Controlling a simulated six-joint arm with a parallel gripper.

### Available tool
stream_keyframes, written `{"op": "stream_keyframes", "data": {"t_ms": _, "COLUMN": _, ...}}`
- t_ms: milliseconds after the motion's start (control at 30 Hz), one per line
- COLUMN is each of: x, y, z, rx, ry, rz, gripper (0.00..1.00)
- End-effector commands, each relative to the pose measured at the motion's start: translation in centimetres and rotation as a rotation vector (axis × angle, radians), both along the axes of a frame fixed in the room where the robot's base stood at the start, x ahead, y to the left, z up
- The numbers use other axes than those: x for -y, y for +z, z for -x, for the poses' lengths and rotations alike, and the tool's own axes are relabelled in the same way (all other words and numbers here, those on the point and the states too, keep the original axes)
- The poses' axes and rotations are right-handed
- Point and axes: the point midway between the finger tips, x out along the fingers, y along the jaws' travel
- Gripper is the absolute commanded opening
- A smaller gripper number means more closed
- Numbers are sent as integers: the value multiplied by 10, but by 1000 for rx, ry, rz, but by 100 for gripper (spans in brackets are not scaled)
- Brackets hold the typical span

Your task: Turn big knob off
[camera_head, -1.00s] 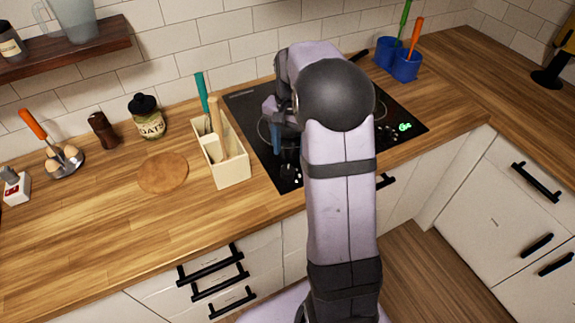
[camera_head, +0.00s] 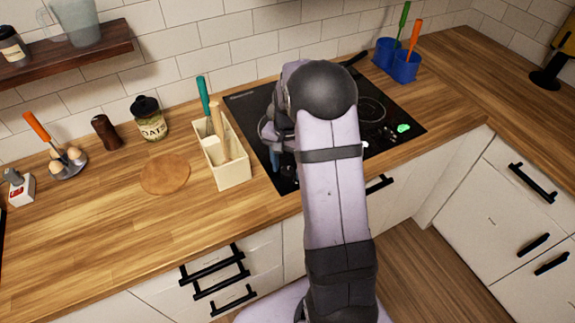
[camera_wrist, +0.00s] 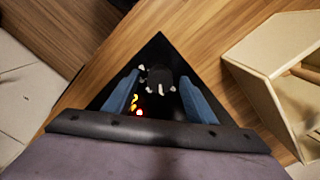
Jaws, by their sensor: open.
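The black cooktop (camera_head: 285,182) is set into the wooden counter, and its front corner shows in the wrist view (camera_wrist: 158,48). A dark knob with pale marks around it (camera_wrist: 160,76) stands near that corner, between my gripper's two blue fingers in the picture. My gripper (camera_wrist: 158,80) is open, with a gap on both sides of the knob; I cannot tell how far above the cooktop the fingertips are. Orange and red lights glow beside the knob. In the head view my arm hides this knob, and one blue finger shows at the cooktop's left front.
A cream utensil box (camera_head: 236,172) stands close left of the cooktop and shows at the right in the wrist view (camera_wrist: 252,88). The counter's left front is clear.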

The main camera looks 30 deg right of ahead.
Motion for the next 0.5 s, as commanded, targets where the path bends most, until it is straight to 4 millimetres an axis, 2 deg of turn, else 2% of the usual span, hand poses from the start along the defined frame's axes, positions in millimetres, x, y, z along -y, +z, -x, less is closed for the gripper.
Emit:
{"op": "stream_keyframes", "data": {"t_ms": 267, "x": 0, "y": -1, "z": 0, "rx": 1, "ry": 0, "rz": 1, "gripper": 51}}
{"op": "stream_keyframes", "data": {"t_ms": 433, "x": 0, "y": -1, "z": 0, "rx": 1, "ry": 0, "rz": 1, "gripper": 10}}
{"op": "stream_keyframes", "data": {"t_ms": 500, "x": 0, "y": -1, "z": 0, "rx": 1, "ry": 0, "rz": 1, "gripper": 10}}
